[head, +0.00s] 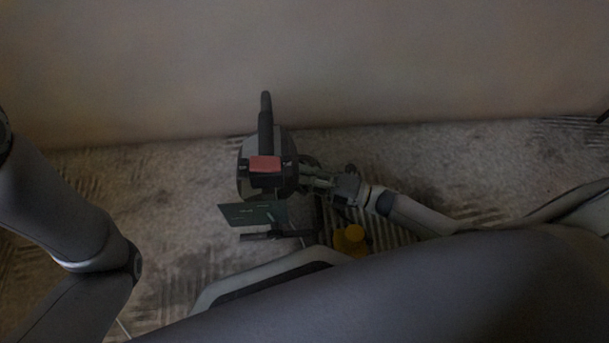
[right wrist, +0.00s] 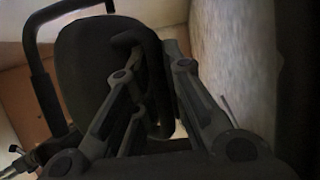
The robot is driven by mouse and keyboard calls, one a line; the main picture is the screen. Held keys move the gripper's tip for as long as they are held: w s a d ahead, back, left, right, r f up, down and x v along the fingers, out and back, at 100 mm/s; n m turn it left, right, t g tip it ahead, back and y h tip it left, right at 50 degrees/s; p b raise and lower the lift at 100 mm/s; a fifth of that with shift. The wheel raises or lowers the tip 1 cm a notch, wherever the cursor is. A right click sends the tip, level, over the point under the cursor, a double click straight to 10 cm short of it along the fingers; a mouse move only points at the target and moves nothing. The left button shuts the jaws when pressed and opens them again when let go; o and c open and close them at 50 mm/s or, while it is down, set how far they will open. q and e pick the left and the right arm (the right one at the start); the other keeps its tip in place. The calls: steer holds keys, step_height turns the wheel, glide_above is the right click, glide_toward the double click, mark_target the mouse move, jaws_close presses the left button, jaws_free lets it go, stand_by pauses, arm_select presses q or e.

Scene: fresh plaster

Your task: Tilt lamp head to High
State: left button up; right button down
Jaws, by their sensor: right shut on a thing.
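The lamp (head: 243,181) stands near the wall in the head view, with a dark rounded head, a black bar rising above it and a reddish block on its front. My right gripper (head: 312,182) reaches it from the right. In the right wrist view the dark back of the lamp head (right wrist: 82,75) fills the left and middle. My right gripper (right wrist: 150,100) is shut on a dark curved handle (right wrist: 128,38) at the lamp head. The exact contact is dim and partly hidden by the fingers. My left arm shows at the left of the head view, but its gripper is not seen.
A dark green plate (head: 252,213) sits just below the lamp head. A yellow object (head: 350,240) lies to the lower right, close to my right arm. The plain wall (head: 400,60) is close behind. Worn patterned floor (head: 500,165) is clear to the right.

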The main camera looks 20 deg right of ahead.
steer(key=c, duration=1.6)
jaws_free()
steer(key=shift+f, duration=0.2)
steer(key=shift+o, duration=0.6)
steer(key=shift+w+r, duration=0.1)
steer(key=v, duration=1.2)
